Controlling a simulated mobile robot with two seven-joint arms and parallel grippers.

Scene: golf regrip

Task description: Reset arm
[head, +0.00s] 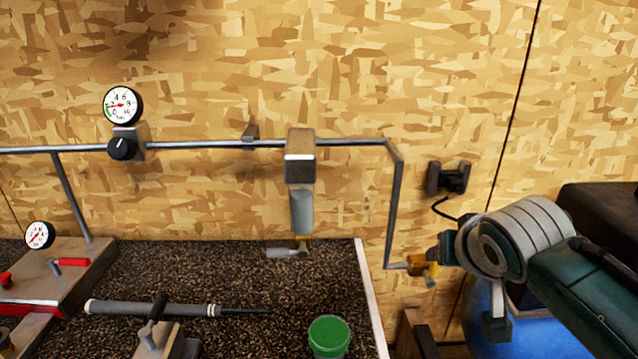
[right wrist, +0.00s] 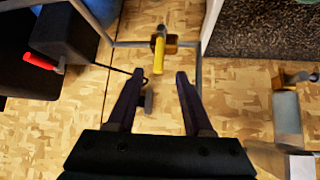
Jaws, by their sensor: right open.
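My right arm comes in from the right in the head view. Its gripper (head: 447,247) is close to a yellow-handled valve (head: 424,267) at the lower end of the wall pipe. In the right wrist view my right gripper (right wrist: 160,76) is open, with its two dark fingers apart and nothing between them. The valve's yellow handle (right wrist: 158,56) shows just beyond the fingertips, and I cannot tell if they touch. My left gripper is not in view.
A grey pipe (head: 220,145) with a gauge (head: 122,105) and a hanging filter unit (head: 301,185) runs along the wall. On the dark bench mat (head: 240,270) are a golf club grip (head: 150,308), a clamp (head: 157,340) and a green-lidded pot (head: 328,335). A wall socket (head: 450,177) is nearby.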

